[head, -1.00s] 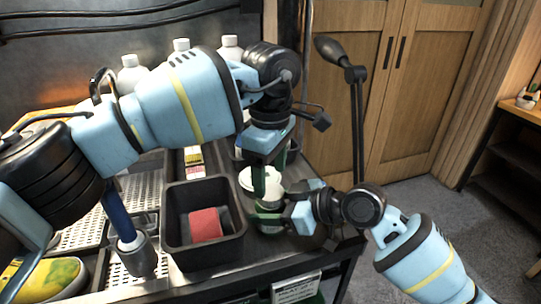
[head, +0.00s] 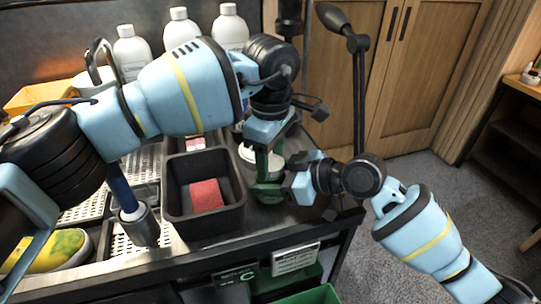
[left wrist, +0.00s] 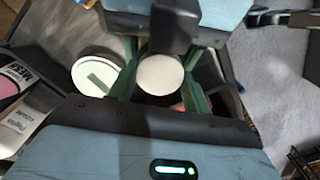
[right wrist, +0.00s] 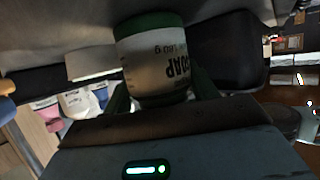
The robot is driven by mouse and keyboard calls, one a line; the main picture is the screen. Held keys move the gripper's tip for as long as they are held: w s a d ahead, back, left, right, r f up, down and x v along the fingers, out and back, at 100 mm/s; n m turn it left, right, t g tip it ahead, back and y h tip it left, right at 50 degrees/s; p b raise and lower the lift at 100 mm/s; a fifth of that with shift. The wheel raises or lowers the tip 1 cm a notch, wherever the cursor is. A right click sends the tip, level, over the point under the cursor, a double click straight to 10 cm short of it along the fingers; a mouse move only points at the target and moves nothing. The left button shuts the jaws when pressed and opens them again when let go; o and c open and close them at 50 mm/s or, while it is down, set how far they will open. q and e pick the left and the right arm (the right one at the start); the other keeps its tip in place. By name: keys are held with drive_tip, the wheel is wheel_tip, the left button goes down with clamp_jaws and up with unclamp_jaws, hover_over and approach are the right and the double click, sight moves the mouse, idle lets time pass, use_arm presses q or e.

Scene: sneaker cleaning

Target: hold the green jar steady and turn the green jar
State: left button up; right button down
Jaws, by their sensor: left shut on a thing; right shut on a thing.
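The green jar (right wrist: 160,65) stands on the table in the right wrist view. It has a pale body, a green band and an upside-down "SOAP" label. My right gripper (head: 275,188) is shut around its side, with a green finger on each side in the right wrist view (right wrist: 165,100). My left gripper (head: 264,172) reaches down from above. In the left wrist view its green fingers (left wrist: 160,78) are shut on a round white top (left wrist: 160,74), apparently the jar's. In the head view the fingers hide most of the jar.
A white disc with a green strip (left wrist: 97,80) lies close beside the left fingers. A black bin (head: 178,222) with a red block (head: 206,195) stands left of the jar. White bottles (head: 182,28) stand at the back. A black lamp (head: 355,110) rises behind right.

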use_arm(q)
drive_tip(key=n, duration=0.5)
drive_tip(key=shift+n, duration=0.4)
drive_tip(key=shift+c, duration=0.2)
drive_tip(key=n, duration=0.4)
drive_tip(key=o, duration=1.1)
drive_tip(key=shift+r, duration=2.3)
wheel_tip(320, 180, up, 4)
drive_tip(key=m, duration=0.5)
drive_tip(key=shift+f, duration=0.25)
drive_tip(key=shift+c, duration=0.4)
drive_tip(key=shift+f, duration=0.1)
